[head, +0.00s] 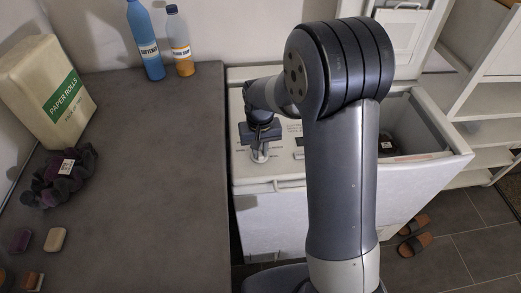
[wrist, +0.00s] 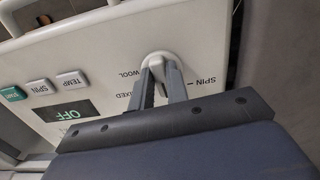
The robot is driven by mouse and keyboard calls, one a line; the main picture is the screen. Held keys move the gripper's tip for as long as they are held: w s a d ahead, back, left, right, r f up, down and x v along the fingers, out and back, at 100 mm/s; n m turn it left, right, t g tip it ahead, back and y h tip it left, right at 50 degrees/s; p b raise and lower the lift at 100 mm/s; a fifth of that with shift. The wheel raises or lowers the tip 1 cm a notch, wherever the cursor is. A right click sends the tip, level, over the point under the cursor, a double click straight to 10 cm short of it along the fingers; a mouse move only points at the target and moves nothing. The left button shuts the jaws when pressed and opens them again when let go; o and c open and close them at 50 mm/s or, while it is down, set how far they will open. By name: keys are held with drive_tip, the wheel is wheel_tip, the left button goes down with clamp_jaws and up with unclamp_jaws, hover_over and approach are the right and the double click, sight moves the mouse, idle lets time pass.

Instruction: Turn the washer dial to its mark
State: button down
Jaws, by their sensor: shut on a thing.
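The washer dial (wrist: 166,58) is a round white knob on the white control panel (wrist: 100,50), seen in the wrist view. The words SPIN, WOOL and MIXED, partly cut off, stand around it. My gripper (wrist: 160,72) is shut on the dial, one finger on each side. The fingers hide part of the dial, and I cannot read where its pointer is. In the head view my gripper (head: 260,152) reaches down onto the panel of the white washer (head: 266,215), left of its open tub.
Buttons marked TEMP (wrist: 72,79) and SPIN (wrist: 38,87) and a display (wrist: 65,112) reading OFF are beside the dial. A dark item (head: 387,143) lies in the open tub. A grey counter (head: 150,190) with bottles stands left. Slippers (head: 414,245) lie on the floor at right.

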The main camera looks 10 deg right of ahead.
sight(260, 153)
drive_tip(key=shift+m, duration=0.5)
drive_tip(key=c, duration=1.4)
unclamp_jaws()
drive_tip(key=shift+r, duration=0.1)
wheel_tip(260, 153, up, 11)
drive_tip(key=shift+f+b, duration=0.15)
drive_tip(key=shift+b, duration=0.25)
